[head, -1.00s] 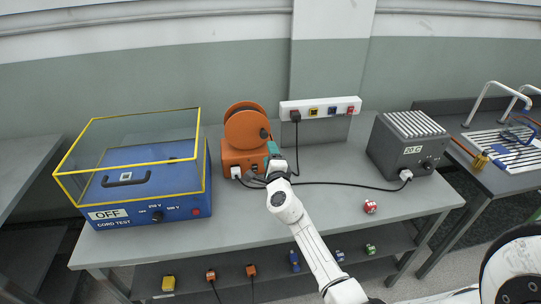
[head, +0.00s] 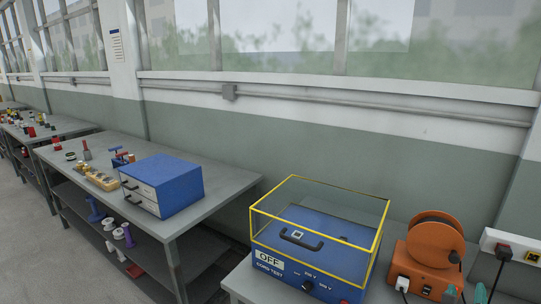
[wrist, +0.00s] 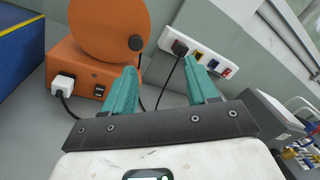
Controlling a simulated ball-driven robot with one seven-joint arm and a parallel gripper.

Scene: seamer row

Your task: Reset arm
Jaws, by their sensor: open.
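My gripper (wrist: 160,70) is open, its two teal fingers apart with nothing held between them. In the head view only the teal fingertips (head: 466,293) show at the bottom right edge, in front of the orange cord reel. The orange reel (head: 435,240) stands on its orange base, and it fills the upper left of the wrist view (wrist: 108,25). A white plug (wrist: 63,84) sits in the base beside a dark switch. A black cord passes behind the fingers.
The blue cord tester (head: 330,262) under a yellow-edged clear cover reads OFF. A white power strip (head: 515,250) with a black plug is at right. Another bench at left holds a blue drawer box (head: 175,180). A floor gap separates the benches.

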